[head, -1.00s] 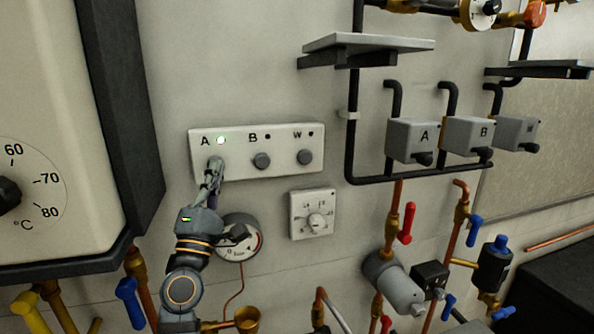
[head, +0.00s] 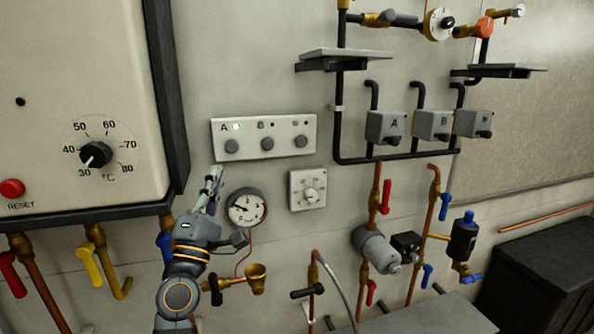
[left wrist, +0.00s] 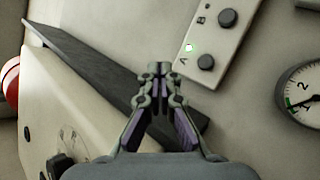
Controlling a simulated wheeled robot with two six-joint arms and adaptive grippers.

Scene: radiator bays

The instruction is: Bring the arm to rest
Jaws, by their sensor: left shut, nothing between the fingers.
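My left gripper (head: 214,176) is shut and empty. In the head view it points up, in front of the wall and a little below the A button of the white three-button panel (head: 256,147). It stands clear of that panel. In the left wrist view the closed fingertips (left wrist: 158,70) meet at the middle, and the panel (left wrist: 213,32) is beyond them with its A and B buttons. The green lamp (head: 236,127) by A is lit. My right gripper is in neither view.
The boiler (head: 75,120) with its temperature knob is left of my gripper. A pressure gauge (head: 247,207) is close on its right, with a brass funnel (head: 256,279) below. A dial box (head: 308,190), valve boxes (head: 386,127) and pipes are farther right.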

